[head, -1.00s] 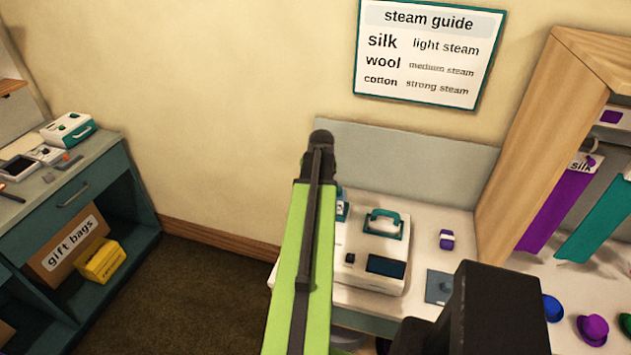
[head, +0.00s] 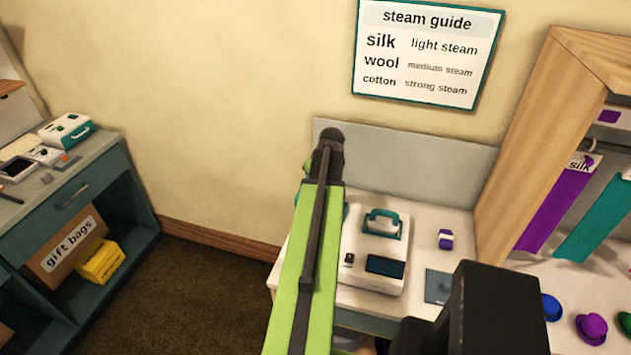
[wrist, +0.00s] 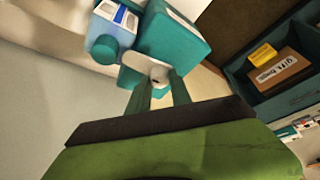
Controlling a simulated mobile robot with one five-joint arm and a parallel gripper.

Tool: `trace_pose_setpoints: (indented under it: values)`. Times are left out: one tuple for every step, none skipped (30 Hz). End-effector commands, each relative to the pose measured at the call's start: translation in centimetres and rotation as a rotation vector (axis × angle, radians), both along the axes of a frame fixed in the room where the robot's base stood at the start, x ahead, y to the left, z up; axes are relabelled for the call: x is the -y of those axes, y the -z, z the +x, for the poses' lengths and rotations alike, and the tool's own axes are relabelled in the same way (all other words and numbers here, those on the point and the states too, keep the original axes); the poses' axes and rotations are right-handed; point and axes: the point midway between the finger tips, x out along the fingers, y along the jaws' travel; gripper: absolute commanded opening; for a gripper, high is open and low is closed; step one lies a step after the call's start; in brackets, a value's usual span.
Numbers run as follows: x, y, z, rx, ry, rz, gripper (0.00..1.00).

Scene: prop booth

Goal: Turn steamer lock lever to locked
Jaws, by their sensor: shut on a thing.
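In the wrist view, a teal box-shaped body (wrist: 178,38), which looks like the steamer, has a pale blue bottle-like part (wrist: 110,42) beside it. A small pale lever-like piece (wrist: 153,70) sticks out at its lower end. My gripper (wrist: 160,82) has its two green fingers closed on this piece. Whether the lever stands at locked cannot be told.
A white case (head: 372,266) with a teal handle stands on the white counter, right of my arm. A purple item (head: 445,239) and a grey plate (head: 438,286) lie farther right. A grey backboard (head: 420,165) rises behind. Open floor (head: 205,290) lies left.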

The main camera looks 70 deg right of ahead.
Motion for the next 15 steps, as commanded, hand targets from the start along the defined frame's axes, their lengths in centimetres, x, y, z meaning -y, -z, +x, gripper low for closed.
trace_pose_setpoints:
  values:
    - [-0.07,0.05,-0.07,-0.003,-0.001,0.002,0.0]
    - [-0.07,0.05,-0.07,-0.003,-0.001,0.002,0.0]
    - [-0.07,0.05,-0.07,-0.003,-0.001,0.002,0.0]
    - [-0.07,0.05,-0.07,-0.003,-0.001,0.002,0.0]
    - [-0.07,0.05,-0.07,-0.002,0.0,0.002,0.27]
    - [-0.07,0.05,-0.05,-0.002,0.0,0.002,0.32]
    - [-0.07,0.04,-0.05,-0.002,0.0,0.002,0.36]
    - [-0.07,0.04,-0.05,-0.002,0.0,0.002,0.4]
    - [-0.06,0.04,-0.04,-0.002,0.0,0.001,0.45]
    - [-0.05,0.04,-0.03,-0.002,0.0,0.001,0.46]
    - [-0.05,0.03,-0.03,-0.002,0.0,0.001,0.46]
    - [-0.04,0.03,-0.02,-0.002,0.0,0.001,0.46]
    - [-0.04,0.02,-0.01,-0.001,0.0,0.001,0.46]
    - [-0.04,0.02,-0.01,-0.001,0.0,0.001,0.46]
    - [-0.04,0.02,0.0,-0.001,0.0,0.001,0.46]
